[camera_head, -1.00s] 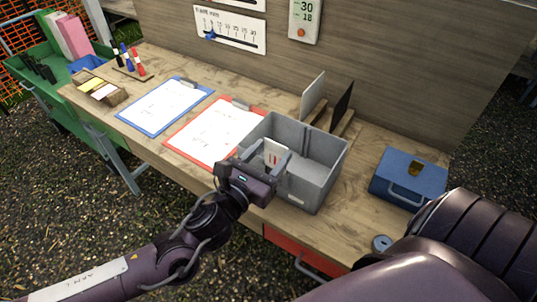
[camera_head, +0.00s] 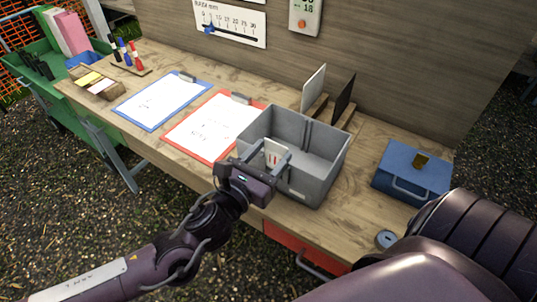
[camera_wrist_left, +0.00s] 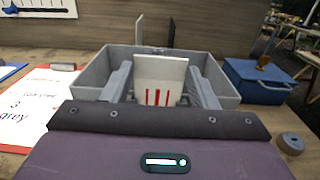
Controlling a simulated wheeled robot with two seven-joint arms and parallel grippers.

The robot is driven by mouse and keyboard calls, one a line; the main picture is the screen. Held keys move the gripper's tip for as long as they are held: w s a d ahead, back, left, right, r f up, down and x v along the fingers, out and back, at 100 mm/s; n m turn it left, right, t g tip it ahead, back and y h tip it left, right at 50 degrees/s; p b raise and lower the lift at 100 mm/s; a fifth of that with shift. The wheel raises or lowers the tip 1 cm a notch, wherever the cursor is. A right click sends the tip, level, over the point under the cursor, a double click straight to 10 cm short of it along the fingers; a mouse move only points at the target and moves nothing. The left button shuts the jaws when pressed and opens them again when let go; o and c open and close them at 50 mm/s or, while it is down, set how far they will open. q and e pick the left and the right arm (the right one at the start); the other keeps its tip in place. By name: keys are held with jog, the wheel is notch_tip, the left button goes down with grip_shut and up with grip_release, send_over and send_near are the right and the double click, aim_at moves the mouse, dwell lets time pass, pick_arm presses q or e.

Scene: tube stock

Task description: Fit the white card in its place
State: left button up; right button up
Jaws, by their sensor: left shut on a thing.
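My left gripper (camera_head: 268,157) is shut on a white card (camera_head: 273,151) with red upright strokes. It holds the card upright at the near left part of a grey open bin (camera_head: 321,188). In the left wrist view the card (camera_wrist_left: 160,78) stands between the two grey fingers (camera_wrist_left: 160,88), in front of the bin (camera_wrist_left: 90,82). The gripper body hides the card's lower end, and I cannot tell how high it is above the bin floor. My right gripper is out of view.
Behind the bin, a white panel (camera_head: 314,86) and a black panel (camera_head: 343,97) stand in wooden holders. A red clipboard (camera_head: 211,126) and a blue clipboard (camera_head: 161,102) lie left. A blue box (camera_head: 411,174) is right; a grey disc (camera_head: 386,239) lies near the front edge.

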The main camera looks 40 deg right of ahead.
pick_arm(q)
jog(key=o, duration=1)
jog(key=shift+o, duration=0.2)
jog(key=b+v, duration=0.2)
jog(key=v, duration=0.5)
jog(key=shift+s+a, duration=0.15)
jog(key=shift+a, duration=0.2)
